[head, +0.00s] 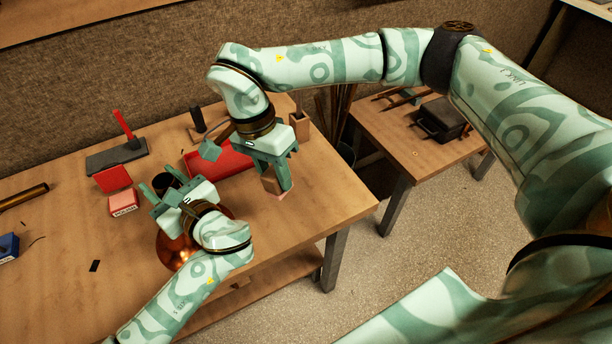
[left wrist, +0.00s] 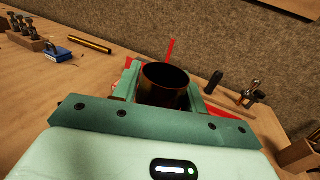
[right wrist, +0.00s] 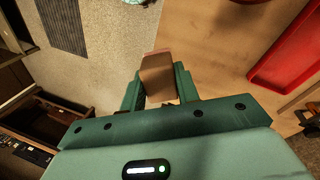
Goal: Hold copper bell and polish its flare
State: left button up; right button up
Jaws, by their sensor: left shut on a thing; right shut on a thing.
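The copper bell (head: 172,252) is at the front of the bench in the head view, its shiny flare low and partly hidden by my left arm. My left gripper (head: 171,188) is shut on its dark narrow tube, which stands between the fingers in the left wrist view (left wrist: 165,84). My right gripper (head: 277,178) is shut on a brown block (head: 269,181) with a pinkish underside. The block also shows between the fingers in the right wrist view (right wrist: 157,76). It is apart from the bell, to its right; its height over the bench is hard to tell.
A red tray (head: 232,162) lies behind the grippers. A red box (head: 113,180), a pink labelled block (head: 123,203) and a red-handled tool on a dark base (head: 117,158) stand behind left. A wooden holder (head: 299,125) stands at the back. The bench's right end is clear.

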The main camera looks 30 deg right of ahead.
jog(key=shift+w+a+f+m+t+y, duration=0.45)
jog(key=shift+w+a+f+m+y, duration=0.85)
jog(key=shift+f+m, duration=1.85)
jog(key=shift+w+a+f+m+t+y, duration=0.4)
jog(key=shift+w+a+f+m+y, duration=1)
jog(key=shift+m, duration=3.25)
jog(key=shift+w+a+f+m+t+y, duration=0.45)
jog(key=shift+w+a+f+m+y, duration=0.75)
jog(key=shift+f+m, duration=2.1)
jog(key=shift+w+a+r+m+y, duration=0.1)
jog(key=shift+m+y, duration=0.2)
jog(key=shift+m, duration=0.3)
jog(key=shift+w, duration=0.15)
jog(key=shift+w, duration=0.25)
jog(key=shift+w, duration=0.4)
